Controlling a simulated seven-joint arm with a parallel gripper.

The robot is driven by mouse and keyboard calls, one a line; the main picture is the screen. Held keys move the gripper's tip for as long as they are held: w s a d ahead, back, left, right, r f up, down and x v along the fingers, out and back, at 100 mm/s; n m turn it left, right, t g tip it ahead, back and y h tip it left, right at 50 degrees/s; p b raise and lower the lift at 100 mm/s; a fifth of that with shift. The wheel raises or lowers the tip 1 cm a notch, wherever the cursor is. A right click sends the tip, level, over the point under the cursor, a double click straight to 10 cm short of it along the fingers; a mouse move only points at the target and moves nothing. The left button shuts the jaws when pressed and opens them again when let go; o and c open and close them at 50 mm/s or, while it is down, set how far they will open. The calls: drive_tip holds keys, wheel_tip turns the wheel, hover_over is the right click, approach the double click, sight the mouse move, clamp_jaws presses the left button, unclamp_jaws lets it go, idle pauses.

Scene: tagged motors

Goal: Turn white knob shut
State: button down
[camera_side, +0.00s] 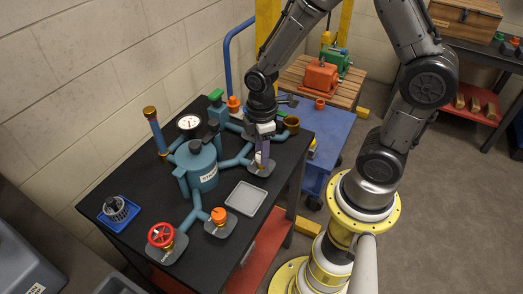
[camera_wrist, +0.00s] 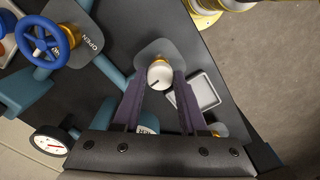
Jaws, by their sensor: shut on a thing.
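The white knob (camera_wrist: 160,75) shows in the wrist view on a brass stem over a grey plate (camera_wrist: 152,50), with a dark pointer line on its face. My gripper (camera_wrist: 160,82) has its two purple fingers against opposite sides of the knob and is shut on it. In the side view my gripper (camera_side: 262,150) reaches down onto the plate (camera_side: 260,168) to the right of the teal tank (camera_side: 197,165). The knob is mostly hidden there by the fingers.
A blue handwheel (camera_wrist: 55,33) stands near a plate marked OPEN. A red handwheel (camera_side: 161,235), an orange knob (camera_side: 218,215) and a gauge (camera_side: 189,123) stand on the black table. A light grey tray (camera_side: 245,198) lies close to my gripper. Teal pipes run around the tank.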

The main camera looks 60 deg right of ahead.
drive_tip(key=shift+m, duration=0.5)
drive_tip(key=shift+c, duration=2.2)
unclamp_jaws()
wheel_tip(320, 180, up, 14)
drive_tip(key=s+a+r+m+t, duration=0.1)
drive_tip(key=s+r+m+t, duration=0.4)
drive_tip(key=s+m, duration=0.3)
drive_tip(key=s+r, duration=0.1)
drive_tip(key=s, duration=0.2)
drive_tip(key=shift+r+m+t, duration=0.3)
drive_tip(key=shift+m, duration=0.1)
